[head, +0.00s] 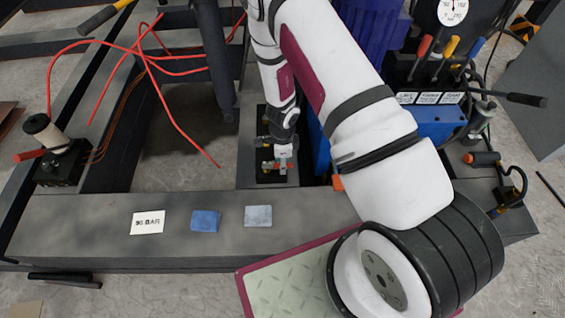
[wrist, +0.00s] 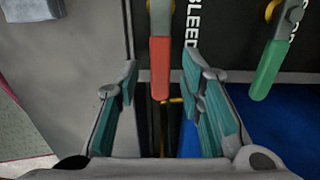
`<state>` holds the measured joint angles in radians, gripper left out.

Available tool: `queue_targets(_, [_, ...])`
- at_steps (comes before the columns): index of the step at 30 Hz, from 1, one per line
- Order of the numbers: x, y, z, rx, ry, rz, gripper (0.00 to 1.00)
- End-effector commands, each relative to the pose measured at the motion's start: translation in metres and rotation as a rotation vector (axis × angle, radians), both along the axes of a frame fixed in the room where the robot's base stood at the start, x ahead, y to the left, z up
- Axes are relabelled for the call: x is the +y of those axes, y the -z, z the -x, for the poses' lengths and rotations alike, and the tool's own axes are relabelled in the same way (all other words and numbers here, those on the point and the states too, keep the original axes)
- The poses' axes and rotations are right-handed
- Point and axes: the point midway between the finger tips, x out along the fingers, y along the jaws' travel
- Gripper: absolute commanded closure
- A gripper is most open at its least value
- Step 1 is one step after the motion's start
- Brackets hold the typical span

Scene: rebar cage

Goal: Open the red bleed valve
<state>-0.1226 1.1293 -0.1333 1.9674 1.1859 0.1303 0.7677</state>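The red bleed valve handle (wrist: 160,68) points down toward me in the wrist view, beside the printed word BLEED on a dark plate. Its lower end lies between the fingertips of my gripper (wrist: 163,78), in line with the gap. The teal-padded fingers are spread, with a visible gap on both sides of the handle. I cannot tell how deep the handle sits between them. In the head view my gripper (head: 283,152) is over the small dark valve block (head: 276,180), and hides part of it.
A green handle (wrist: 268,70) hangs just right of my right finger. A blue surface (wrist: 270,125) is below it. In the head view, a white card (head: 148,222), a blue cloth (head: 205,221) and a grey cloth (head: 258,216) lie on the front beam. Levers stand at right.

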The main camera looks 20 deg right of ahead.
Motion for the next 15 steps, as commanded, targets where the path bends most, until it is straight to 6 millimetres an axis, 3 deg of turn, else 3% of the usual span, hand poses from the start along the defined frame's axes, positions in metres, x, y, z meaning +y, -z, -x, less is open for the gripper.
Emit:
queue_targets(8, [0.0000,0.0005,-0.0003,-0.001,0.000,0.000,0.67])
queue_targets(12, [0.0000,0.0004,-0.0003,-0.001,0.000,0.000,0.99])
queue_targets(15, [0.0000,0.0003,-0.0003,-0.001,0.000,0.000,1.00])
